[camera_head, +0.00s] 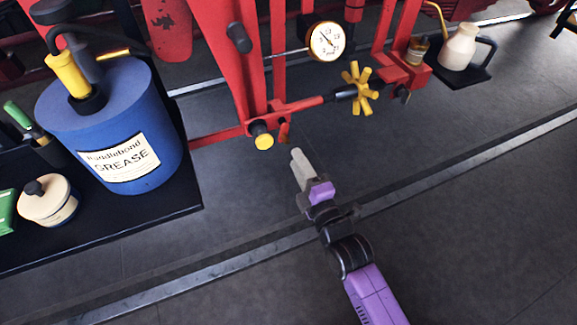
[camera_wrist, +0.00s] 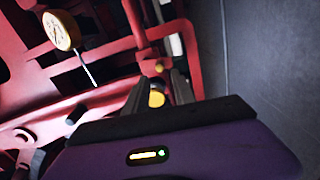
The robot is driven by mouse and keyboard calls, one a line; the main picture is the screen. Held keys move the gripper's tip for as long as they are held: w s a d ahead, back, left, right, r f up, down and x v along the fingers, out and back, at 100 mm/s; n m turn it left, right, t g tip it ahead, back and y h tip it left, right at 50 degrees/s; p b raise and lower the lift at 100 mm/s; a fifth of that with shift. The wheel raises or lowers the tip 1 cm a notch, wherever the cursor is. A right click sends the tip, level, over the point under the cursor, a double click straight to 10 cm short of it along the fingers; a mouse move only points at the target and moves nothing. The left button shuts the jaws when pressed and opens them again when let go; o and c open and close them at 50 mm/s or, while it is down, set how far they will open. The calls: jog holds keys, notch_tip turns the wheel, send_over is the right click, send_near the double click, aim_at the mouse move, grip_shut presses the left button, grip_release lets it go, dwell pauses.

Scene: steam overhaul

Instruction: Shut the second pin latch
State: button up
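A pin with a yellow round end (camera_head: 263,140) sits at the foot of a red upright of the frame, with a small red tab (camera_head: 285,131) beside it. In the wrist view the yellow end (camera_wrist: 156,98) shows between my fingers, beyond them. I cannot tell which latch is the second one or whether it is shut. My gripper (camera_head: 296,158) is just right of and below the pin in the head view, apart from it. In the wrist view my gripper (camera_wrist: 160,85) has its fingers apart, with nothing visibly held.
A red frame carries a pressure gauge (camera_head: 326,41), a yellow star handwheel (camera_head: 358,88) and a black knob (camera_head: 239,38). A blue grease drum (camera_head: 150,125) and a cream jar (camera_head: 48,200) stand left. A cream oil can (camera_head: 460,47) stands back right. The floor around my gripper is clear.

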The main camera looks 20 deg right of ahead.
aim_at(287, 143)
jog(key=shift+n, duration=0.4)
jog(key=shift+w, duration=3.5)
grip_shut()
jog(key=shift+f, duration=0.1)
